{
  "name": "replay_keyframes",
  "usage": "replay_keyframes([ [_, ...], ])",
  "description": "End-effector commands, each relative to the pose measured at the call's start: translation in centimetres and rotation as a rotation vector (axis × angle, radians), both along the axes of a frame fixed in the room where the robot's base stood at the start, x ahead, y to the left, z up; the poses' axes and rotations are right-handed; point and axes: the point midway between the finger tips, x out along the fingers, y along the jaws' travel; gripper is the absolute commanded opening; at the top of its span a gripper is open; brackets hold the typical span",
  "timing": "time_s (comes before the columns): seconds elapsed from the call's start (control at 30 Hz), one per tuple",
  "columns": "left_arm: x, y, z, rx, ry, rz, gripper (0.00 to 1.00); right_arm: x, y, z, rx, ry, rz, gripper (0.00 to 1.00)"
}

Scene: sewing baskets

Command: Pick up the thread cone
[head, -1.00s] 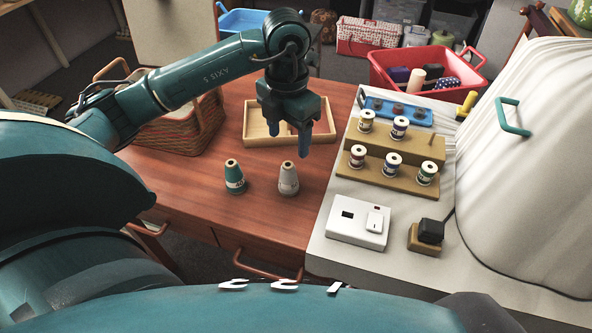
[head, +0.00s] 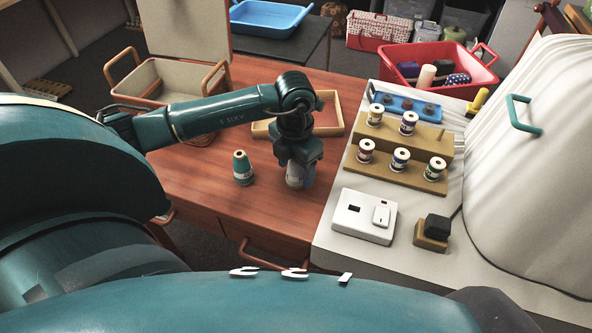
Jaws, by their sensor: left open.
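A grey-white thread cone (head: 294,177) stands on the red-brown wooden table (head: 215,205). My left gripper (head: 301,180) points down over this cone with its jaws open around or just beside it. The gripper hides the cone's upper part, and I cannot tell whether a finger touches it. A teal thread cone (head: 242,168) stands upright to the left, apart from the gripper. My right gripper is not in view.
A shallow wooden tray (head: 330,118) lies behind the gripper. A woven basket (head: 150,75) stands at the back left. On the white surface to the right are a spool rack (head: 425,183) and a white switch box (head: 362,215). The table's front is clear.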

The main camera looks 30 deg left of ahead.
Motion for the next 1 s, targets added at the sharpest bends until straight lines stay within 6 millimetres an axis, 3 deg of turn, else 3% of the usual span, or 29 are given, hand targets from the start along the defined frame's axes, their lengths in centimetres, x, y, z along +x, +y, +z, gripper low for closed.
replay_keyframes([
  [0.1, 0.01, -0.01, 0.03, 0.000, 0.000, 0.000, 0.63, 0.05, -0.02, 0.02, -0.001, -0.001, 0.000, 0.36],
  [0.7, 0.02, 0.00, 0.08, 0.000, 0.000, 0.001, 0.14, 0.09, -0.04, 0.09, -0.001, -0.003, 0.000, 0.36],
  [1.0, 0.09, 0.01, 0.75, 0.001, -0.002, 0.001, 0.13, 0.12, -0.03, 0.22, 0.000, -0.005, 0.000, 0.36],
])
